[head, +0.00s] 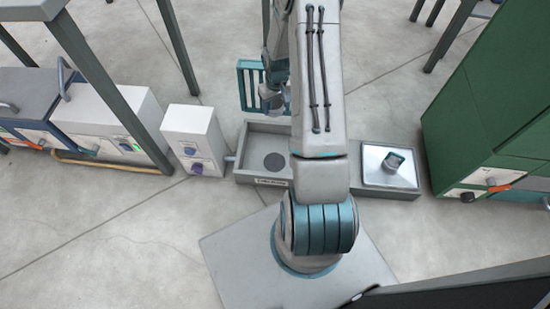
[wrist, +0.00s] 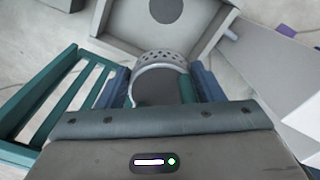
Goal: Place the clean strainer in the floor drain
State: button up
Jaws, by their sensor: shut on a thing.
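My gripper (wrist: 161,84) is shut on a pale metal strainer (wrist: 158,62) with a perforated rim. The strainer sits between the two blue fingers in the wrist view; its lower part is hidden by the gripper body. In the head view my gripper (head: 271,98) hangs beyond the far edge of a grey basin, and the strainer is hard to make out there. The basin (head: 245,173) has a round dark drain opening (head: 275,161) in its floor. The opening also shows at the top of the wrist view (wrist: 166,9), apart from the strainer.
A teal slatted grate (head: 241,82) is beside my gripper, at left in the wrist view (wrist: 14,122). A grey tray (head: 375,179) right of the basin holds a small dark cup-like thing (head: 393,160). A white box (head: 191,139) stands left; a green cabinet (head: 500,95) stands right.

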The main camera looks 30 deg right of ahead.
jog(key=s+d+f, duration=0.2)
jog(key=f, duration=0.2)
jog(key=s+d+f, duration=0.1)
jog(key=d+f, duration=0.1)
jog(key=f, duration=0.2)
jog(key=s+d+f, duration=0.2)
jog(key=f, duration=0.2)
jog(key=shift+s, duration=0.35)
jog(key=b, duration=0.5)
send_over(276, 165)
notch_tip(276, 165, down, 15)
jog(key=shift+s+r, duration=0.1)
jog(key=shift+r, duration=0.1)
jog(key=shift+f+b, duration=0.7)
jog(key=shift+f, duration=1.2)
jog(key=shift+f, duration=0.2)
jog(key=o, duration=1)
